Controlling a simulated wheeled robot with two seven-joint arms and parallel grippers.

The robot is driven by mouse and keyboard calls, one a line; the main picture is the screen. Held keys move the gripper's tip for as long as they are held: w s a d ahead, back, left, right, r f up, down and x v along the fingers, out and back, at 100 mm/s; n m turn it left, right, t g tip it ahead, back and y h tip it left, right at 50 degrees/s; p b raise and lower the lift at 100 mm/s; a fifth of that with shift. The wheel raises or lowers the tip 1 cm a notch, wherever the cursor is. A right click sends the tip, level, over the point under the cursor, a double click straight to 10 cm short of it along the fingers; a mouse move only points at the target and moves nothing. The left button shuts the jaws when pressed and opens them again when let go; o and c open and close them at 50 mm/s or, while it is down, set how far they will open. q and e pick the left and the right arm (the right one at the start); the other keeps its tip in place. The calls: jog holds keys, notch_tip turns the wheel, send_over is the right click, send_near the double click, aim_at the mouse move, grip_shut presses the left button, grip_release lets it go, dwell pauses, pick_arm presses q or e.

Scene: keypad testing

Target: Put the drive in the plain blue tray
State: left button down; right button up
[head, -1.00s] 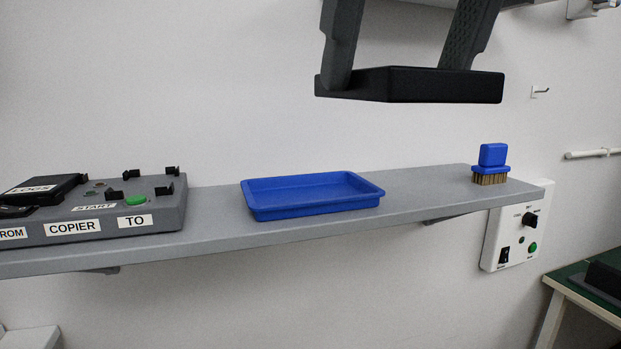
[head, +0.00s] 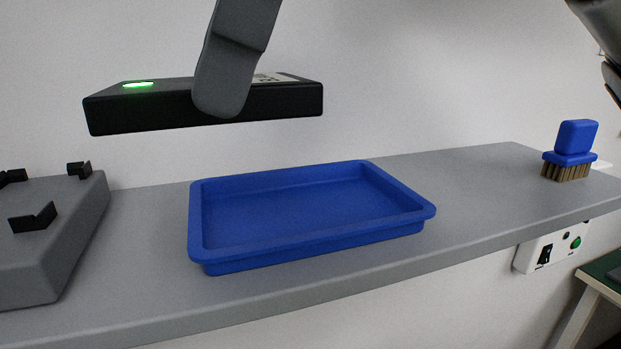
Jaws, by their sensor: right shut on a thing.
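The drive (head: 150,110) is a flat black box with a lit green light and a pale label on its top. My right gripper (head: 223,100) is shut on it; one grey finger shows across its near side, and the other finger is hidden. The drive hangs in the air, roughly level, above and a little left of the plain blue tray (head: 320,252). The tray is empty and lies on the grey shelf. There is clear space between drive and tray. My left gripper is not in view.
The grey copier (head: 40,255) with black clips stands at the left on the grey shelf (head: 470,180). A blue brush (head: 575,140) stands at the right end. A white control box (head: 540,254) is on the wall below. Bare shelf lies between tray and brush.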

jog(key=w, duration=0.1)
jog(key=w+d+f, duration=0.1)
jog(key=w+d, duration=0.1)
jog(key=w, duration=0.1)
jog(key=shift+d+f+p, duration=0.1)
jog(key=shift+f+p, duration=0.25)
jog(key=shift+f, duration=0.05)
send_over(301, 214)
jog(key=f, duration=0.5)
jog(key=shift+s+d+f, duration=0.1)
jog(key=shift+s+d, duration=0.25)
jog(key=shift+d, duration=0.05)
jog(key=shift+w+d+f, duration=0.1)
jog(key=shift+w+f, duration=0.2)
jog(key=shift+f, duration=0.05)
jog(key=f, duration=0.3)
jog(key=shift+w+d+f, duration=0.15)
jog(key=shift+w, duration=0.15)
jog(key=shift+f, duration=0.2)
jog(key=shift+f, duration=0.1)
jog(key=shift+f, duration=0.15)
jog(key=o, duration=1)
jog(key=shift+o, duration=0.2)
jog(key=s+v, duration=0.1)
jog(key=v, duration=0.6)
jog(key=shift+w+r, duration=0.45)
jog(key=shift+w, duration=0.05)
